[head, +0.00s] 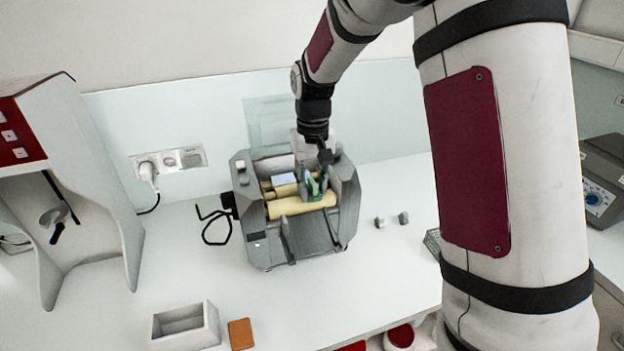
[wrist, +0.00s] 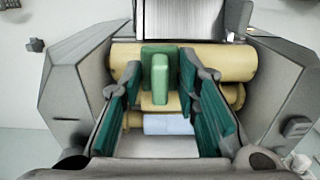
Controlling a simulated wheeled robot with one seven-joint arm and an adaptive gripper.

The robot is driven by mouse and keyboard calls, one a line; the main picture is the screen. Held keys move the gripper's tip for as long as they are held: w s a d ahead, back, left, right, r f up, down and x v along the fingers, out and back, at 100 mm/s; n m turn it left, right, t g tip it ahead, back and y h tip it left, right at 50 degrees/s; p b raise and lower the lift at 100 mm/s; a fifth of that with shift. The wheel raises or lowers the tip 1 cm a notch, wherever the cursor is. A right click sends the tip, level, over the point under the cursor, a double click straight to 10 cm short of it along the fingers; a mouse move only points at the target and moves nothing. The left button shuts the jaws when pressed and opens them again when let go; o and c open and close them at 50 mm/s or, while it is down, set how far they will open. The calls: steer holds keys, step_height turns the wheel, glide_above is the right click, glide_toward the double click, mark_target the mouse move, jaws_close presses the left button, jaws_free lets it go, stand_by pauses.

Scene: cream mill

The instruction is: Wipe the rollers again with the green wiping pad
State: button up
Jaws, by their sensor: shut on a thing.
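The cream mill (head: 262,250) is a grey machine on the white counter, with its top open and cream-yellow rollers (head: 300,205) showing inside. In the wrist view, the large roller (wrist: 225,62) lies across the top, with thinner rollers nearer the bottom. My gripper (head: 318,186) is down inside the mill's opening, between its side walls. It is shut on the green wiping pad (wrist: 158,68), which shows between the teal-lined fingers, in front of the large roller. I cannot tell whether the pad touches the roller.
A pale blue block-like part (wrist: 168,124) shows among the rollers. A grey open box (head: 185,328) and an orange-brown block (head: 240,334) are at the counter's front. Two small grey pieces (head: 380,222) lie right of the mill. A black cable is on the left.

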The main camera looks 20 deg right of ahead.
steer(key=shift+w+f+b, duration=0.15)
steer(key=shift+w+b, duration=0.7)
steer(key=shift+w, duration=0.6)
steer(key=shift+w+r+b, duration=0.15)
steer(key=shift+w+b, duration=0.4)
steer(key=shift+w, duration=0.45)
steer(key=shift+w+r+b, duration=0.15)
steer(key=shift+w+b, duration=0.4)
steer(key=shift+w, duration=0.4)
steer(key=shift+w+f+b, duration=0.2)
steer(key=shift+w+b, duration=0.85)
steer(key=shift+w, duration=0.45)
steer(key=shift+s+r+p, duration=0.15)
steer(key=shift+s+p, duration=0.45)
steer(key=shift+s, duration=0.25)
steer(key=shift+s+r+p, duration=0.1)
steer(key=shift+s+p, duration=0.5)
steer(key=shift+s, duration=0.25)
steer(key=shift+s+f+p, duration=0.15)
steer(key=shift+s+p, duration=0.85)
steer(key=shift+s, duration=0.5)
steer(key=shift+s+f+p, duration=0.15)
steer(key=shift+s+p, duration=0.8)
steer(key=shift+s, duration=0.8)
steer(key=shift+f, duration=0.2)
